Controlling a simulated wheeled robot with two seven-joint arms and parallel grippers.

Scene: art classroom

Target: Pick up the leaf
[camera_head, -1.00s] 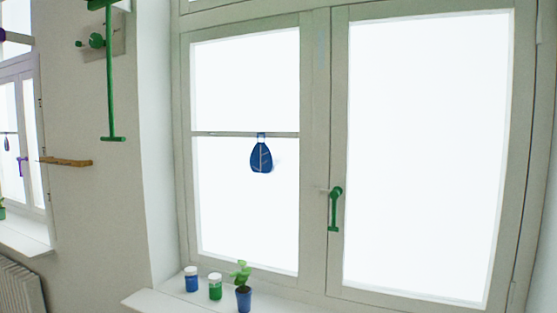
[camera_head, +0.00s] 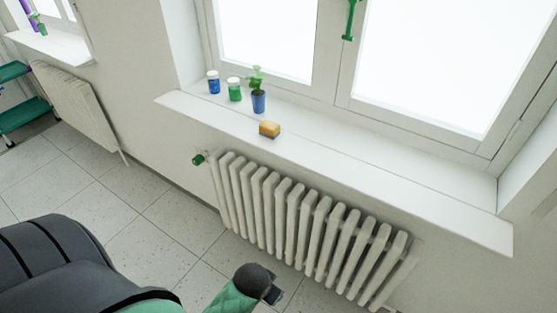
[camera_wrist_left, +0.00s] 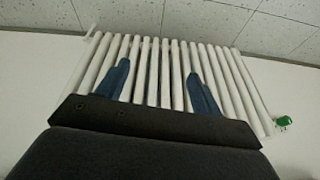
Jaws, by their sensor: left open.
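The blue leaf-shaped ornament that hung on the left window pane is outside both current views. A small plant with green leaves (camera_head: 257,78) stands in a blue pot (camera_head: 258,102) on the white windowsill (camera_head: 345,157). My left gripper (camera_wrist_left: 160,75) shows in the left wrist view with its two blue fingers wide apart and nothing between them. It faces the radiator, upside down in that view. Green and dark parts of my own body show at the bottom of the head view; no fingertips are clear there. My right gripper is not in view.
A blue jar (camera_head: 213,83), a green jar (camera_head: 234,90) and a yellow-brown sponge (camera_head: 269,129) stand on the sill. The white radiator (camera_head: 293,215) is below it, with a green valve (camera_head: 198,160). A green shelf unit (camera_head: 22,113) is at far left. The sill's right part is clear.

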